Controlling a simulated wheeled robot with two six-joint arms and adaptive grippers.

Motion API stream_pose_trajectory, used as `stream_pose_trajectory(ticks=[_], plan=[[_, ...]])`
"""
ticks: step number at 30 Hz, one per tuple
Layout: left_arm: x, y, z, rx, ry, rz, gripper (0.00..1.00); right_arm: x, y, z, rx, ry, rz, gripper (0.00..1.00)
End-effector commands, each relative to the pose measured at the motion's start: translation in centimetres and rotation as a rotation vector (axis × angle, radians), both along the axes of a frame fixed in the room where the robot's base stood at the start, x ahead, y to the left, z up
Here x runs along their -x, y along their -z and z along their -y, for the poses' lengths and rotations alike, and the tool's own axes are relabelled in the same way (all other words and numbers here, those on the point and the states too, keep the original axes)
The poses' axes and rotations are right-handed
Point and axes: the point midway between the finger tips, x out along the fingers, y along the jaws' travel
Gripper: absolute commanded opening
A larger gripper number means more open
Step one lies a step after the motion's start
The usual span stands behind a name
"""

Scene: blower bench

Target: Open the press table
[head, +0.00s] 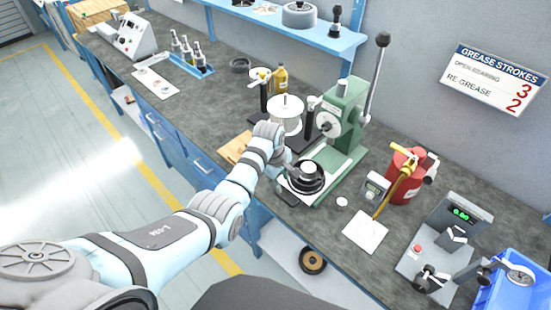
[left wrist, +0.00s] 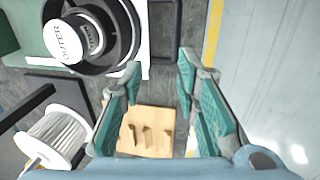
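The green press (head: 342,115) stands on the bench with its long lever raised. Its low table (head: 318,196) has a black U-shaped handle (head: 287,199) at the front. A black round part with a white top (head: 308,172) sits on the table. In the left wrist view the white top (left wrist: 73,38) reads "OUTER", and the handle (left wrist: 166,32) shows just beyond the fingers. My left gripper (left wrist: 160,63) is open and empty, its fingers apart and short of the handle. In the head view the left gripper (head: 285,163) is beside the table, partly hidden by my arm. My right gripper is not in view.
A white spool (head: 286,112) stands behind my left gripper, and a wooden block (head: 235,148) lies left of it. A red can (head: 407,175), a paper sheet (head: 365,231) and a device with a green display (head: 458,213) stand to the right. A blue bin (head: 512,290) is at the far right.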

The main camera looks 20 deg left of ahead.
Motion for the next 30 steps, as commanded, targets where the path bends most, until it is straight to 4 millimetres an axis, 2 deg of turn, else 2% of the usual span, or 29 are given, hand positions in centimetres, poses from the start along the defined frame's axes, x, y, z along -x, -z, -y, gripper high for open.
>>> stream_pose_trajectory(ticks=[24, 30], plan=[[1.6, -8.3, -0.6, 0.001, 0.001, 0.002, 0.29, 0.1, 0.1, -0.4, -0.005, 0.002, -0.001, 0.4], [1.9, -9.7, -0.7, 0.001, 0.001, 0.0, 0.29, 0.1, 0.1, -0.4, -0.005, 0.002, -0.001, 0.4]])
